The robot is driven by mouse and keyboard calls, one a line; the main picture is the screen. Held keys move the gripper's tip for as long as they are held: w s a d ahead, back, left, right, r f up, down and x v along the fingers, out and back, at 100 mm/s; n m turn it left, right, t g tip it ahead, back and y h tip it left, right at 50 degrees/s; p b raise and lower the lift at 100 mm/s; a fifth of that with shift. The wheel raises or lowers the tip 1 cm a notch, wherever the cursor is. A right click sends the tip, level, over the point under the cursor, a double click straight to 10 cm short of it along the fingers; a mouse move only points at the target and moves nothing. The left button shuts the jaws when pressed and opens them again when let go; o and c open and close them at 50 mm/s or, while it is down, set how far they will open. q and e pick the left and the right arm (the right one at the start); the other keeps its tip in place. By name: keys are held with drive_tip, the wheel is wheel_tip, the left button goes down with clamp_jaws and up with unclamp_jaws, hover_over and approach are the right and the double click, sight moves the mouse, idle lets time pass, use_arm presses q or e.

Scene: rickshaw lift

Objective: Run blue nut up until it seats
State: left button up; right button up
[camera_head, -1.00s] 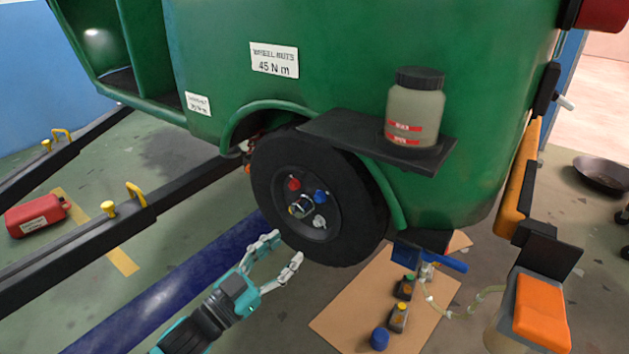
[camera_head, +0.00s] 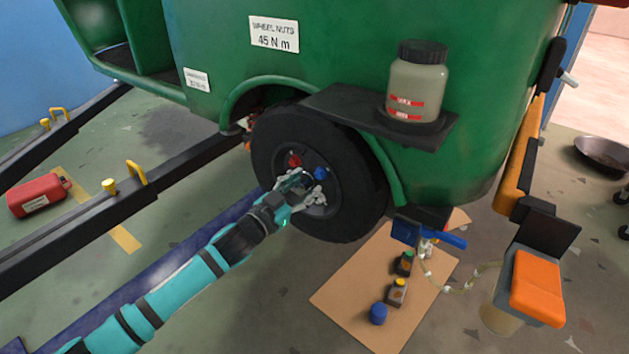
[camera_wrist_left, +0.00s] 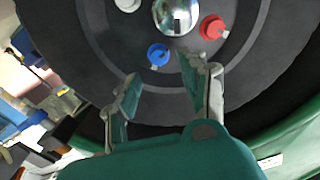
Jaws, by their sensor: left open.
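The blue nut (camera_head: 320,173) sits on the hub of the black wheel (camera_head: 351,200), at the hub's upper right in the head view. In the left wrist view the blue nut (camera_wrist_left: 158,54) shows a grey stud end and lies ahead of the gap between my fingers. A red nut (camera_head: 294,160) sits to its left on the hub; the red nut also shows in the left wrist view (camera_wrist_left: 212,27). My left gripper (camera_head: 308,188) is open in front of the hub, its fingertips (camera_wrist_left: 160,66) short of the blue nut. The silver hub centre (camera_wrist_left: 176,14) is partly cut off. My right gripper is not in view.
A dark shelf (camera_head: 335,103) with a lidded jar (camera_head: 417,85) juts out above the wheel. Small bottles and a blue cap (camera_head: 378,314) stand on cardboard (camera_head: 340,299) at lower right. An orange-topped pedal (camera_head: 537,288) is farther right.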

sight(318, 174)
use_arm(q)
drive_tip(key=x, duration=0.3)
drive_tip(key=shift+w+d+b, duration=0.2)
drive_tip(key=shift+w+b, duration=0.15)
drive_tip(key=shift+w+d, duration=0.25)
drive_tip(key=shift+w, duration=0.05)
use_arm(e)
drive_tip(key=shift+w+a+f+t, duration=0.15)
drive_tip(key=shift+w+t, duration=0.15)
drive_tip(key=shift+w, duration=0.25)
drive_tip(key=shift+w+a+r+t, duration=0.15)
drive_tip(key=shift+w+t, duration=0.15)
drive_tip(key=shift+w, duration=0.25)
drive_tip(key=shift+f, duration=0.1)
use_arm(q)
clamp_jaws()
